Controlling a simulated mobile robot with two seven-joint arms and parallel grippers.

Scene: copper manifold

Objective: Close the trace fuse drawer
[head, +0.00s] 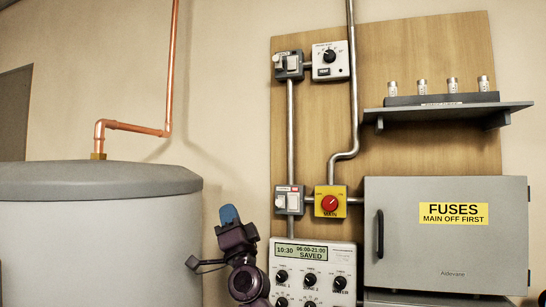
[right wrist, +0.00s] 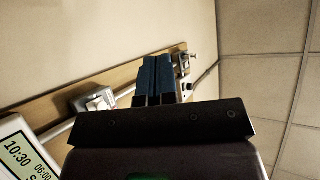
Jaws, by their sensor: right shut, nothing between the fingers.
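The grey fuse box (head: 400,225) has a door with a yellow FUSES, MAIN OFF FIRST label and a black handle; the door appears shut. I cannot make out a trace fuse drawer; anything inside the box is hidden. A grey edge (head: 430,298) shows just below the box, cut by the frame. My right gripper (head: 229,214) points up, left of the control panel and well left of the fuse box. Its blue fingers (right wrist: 155,80) are shut together and empty in the right wrist view. My left gripper is not in view.
A control panel (head: 315,266) reads SAVED. A red main switch on yellow (head: 330,201), grey switches (head: 289,200) and conduits are on the wooden board (head: 400,60). A shelf (head: 450,110) holds several fuses. A grey tank (head: 90,240) stands left.

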